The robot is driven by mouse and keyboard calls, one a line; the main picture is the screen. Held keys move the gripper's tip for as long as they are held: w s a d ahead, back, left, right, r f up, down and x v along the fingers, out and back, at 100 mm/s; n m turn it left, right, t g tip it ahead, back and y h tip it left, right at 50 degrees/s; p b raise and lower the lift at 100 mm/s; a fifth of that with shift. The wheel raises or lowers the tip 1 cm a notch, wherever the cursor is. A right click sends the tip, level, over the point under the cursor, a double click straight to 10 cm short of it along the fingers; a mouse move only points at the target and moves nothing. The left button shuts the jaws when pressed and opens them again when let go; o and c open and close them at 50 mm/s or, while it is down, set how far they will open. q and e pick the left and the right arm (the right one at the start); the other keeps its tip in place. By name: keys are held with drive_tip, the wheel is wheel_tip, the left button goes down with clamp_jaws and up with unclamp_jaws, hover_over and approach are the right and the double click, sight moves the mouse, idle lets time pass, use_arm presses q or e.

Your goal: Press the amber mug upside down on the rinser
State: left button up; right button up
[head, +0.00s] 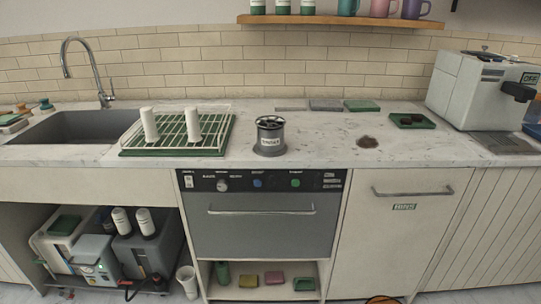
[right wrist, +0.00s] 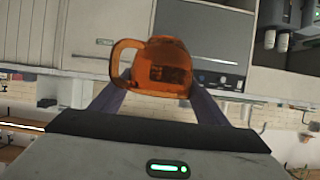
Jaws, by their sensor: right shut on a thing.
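The amber mug (right wrist: 160,70) is translucent orange and sits between the fingers of my right gripper (right wrist: 160,92) in the right wrist view, its handle to the left. The gripper is shut on it. Only a thin orange edge of the mug (head: 382,299) shows at the bottom of the head view, low in front of the cabinets and away from the counter. I cannot tell which way its mouth faces. The rinser (head: 270,138), a grey cylinder with a dark spoked top and a white label, stands upright on the counter with nothing on it. My left gripper is out of view.
Flat mats, a small green tray (head: 412,121), a dark stain and a grey machine (head: 482,90) lie to the right.

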drive_tip(key=w+p, duration=0.2)
drive_tip(key=w, duration=0.6)
drive_tip(key=shift+p, duration=0.3)
drive_tip(key=shift+r, duration=0.1)
drive_tip(key=n+h+p, duration=0.1)
drive_tip(key=n+h, duration=0.2)
drive_tip(key=n, duration=0.1)
